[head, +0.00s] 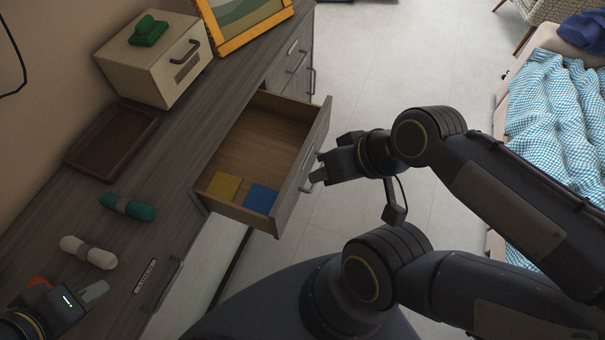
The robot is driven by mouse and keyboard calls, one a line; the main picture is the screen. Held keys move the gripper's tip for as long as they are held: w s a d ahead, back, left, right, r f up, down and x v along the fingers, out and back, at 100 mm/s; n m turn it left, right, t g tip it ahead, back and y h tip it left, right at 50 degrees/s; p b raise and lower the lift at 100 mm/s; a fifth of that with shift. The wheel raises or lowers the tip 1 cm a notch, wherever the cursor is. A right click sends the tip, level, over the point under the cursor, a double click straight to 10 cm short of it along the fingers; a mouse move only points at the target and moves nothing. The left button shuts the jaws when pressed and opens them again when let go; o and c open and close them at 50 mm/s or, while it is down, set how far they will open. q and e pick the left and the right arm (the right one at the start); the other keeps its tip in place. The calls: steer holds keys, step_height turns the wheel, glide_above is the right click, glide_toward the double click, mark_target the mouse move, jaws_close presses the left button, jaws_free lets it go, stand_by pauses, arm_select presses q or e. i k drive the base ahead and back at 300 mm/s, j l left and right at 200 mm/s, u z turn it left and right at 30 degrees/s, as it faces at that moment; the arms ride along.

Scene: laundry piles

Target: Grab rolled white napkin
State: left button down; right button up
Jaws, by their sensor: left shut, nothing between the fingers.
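The rolled white napkin (89,252) lies on the grey wooden dresser top at the lower left, with a grey band around its middle. A rolled green napkin (127,206) with a dark band lies beyond it. My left gripper (97,291) is at the lower left, just nearer than the white napkin and apart from it in the picture. It is shut and empty. My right gripper (322,172) is at the front of the open drawer (252,150), by its handle. Whether its fingers are apart or touch the handle is unclear.
The drawer holds a yellow cloth (224,186) and a blue cloth (260,198). A brown tray (112,141), a beige box (152,62) with a green item on top, and a yellow frame (243,43) stand further back. A checkered bed cover (550,130) is at right.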

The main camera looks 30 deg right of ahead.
mark_target(87, 252)
steer(key=j+u, duration=0.1)
steer(key=u, duration=0.3)
steer(key=j+u, duration=0.1)
steer(key=u, duration=0.35)
steer(key=j+u, duration=0.15)
steer(key=u, duration=0.25)
steer(key=j+u, duration=0.1)
steer(key=u, duration=0.3)
steer(key=i+j, duration=0.1)
steer(key=j+u, duration=0.05)
